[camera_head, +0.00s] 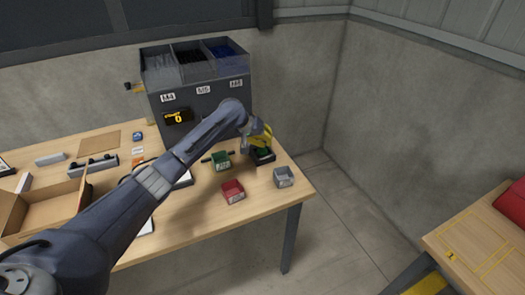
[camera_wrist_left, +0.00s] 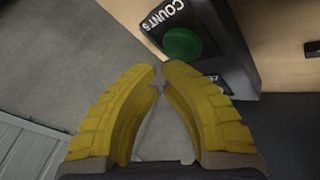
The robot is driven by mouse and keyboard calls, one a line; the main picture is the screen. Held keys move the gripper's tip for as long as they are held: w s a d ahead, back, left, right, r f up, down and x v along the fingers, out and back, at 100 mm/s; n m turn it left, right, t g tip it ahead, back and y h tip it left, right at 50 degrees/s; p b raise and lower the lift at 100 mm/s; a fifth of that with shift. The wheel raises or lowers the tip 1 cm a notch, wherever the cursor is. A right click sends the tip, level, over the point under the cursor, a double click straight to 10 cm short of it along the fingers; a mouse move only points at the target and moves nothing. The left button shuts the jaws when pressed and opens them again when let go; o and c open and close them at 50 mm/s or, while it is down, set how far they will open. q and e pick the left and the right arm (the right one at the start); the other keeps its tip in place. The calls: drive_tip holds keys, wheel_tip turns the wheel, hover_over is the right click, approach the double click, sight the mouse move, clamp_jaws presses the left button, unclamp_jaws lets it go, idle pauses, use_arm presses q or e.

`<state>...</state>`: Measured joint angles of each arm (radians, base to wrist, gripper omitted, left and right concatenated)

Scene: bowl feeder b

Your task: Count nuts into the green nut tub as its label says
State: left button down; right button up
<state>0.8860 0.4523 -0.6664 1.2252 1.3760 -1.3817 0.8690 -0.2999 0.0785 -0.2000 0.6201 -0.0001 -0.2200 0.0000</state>
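The green nut tub (camera_head: 221,163) stands on the workbench and its small label is too small to read. Behind it is a grey feeder (camera_head: 200,105) with three labelled bins; the right one holds blue parts, the middle one dark parts. A yellow-digit display (camera_head: 178,117) on it seems to show 0. My left gripper (camera_head: 262,140) is over a dark box with a green button (camera_head: 263,152). In the left wrist view the button (camera_wrist_left: 183,44) sits beside the word COUNTS, ahead of the yellow fingertips (camera_wrist_left: 158,72). These tips are nearly together with nothing between them. My right gripper is out of view.
A red tub (camera_head: 232,190) and a grey tub (camera_head: 283,177) stand near the bench's front right. An open cardboard box (camera_head: 30,213) is at left. My left arm crosses over the bench and hides part of it. Another table (camera_head: 480,250) stands at lower right.

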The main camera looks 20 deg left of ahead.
sight(266, 148)
use_arm(q)
drive_tip(key=shift+f, duration=0.95)
idle(1.1)
drive_tip(key=shift+r, duration=0.95)
drive_tip(key=shift+r, duration=0.15)
drive_tip(key=shift+r, duration=2.35)
drive_tip(key=c, duration=2.1)
unclamp_jaws()
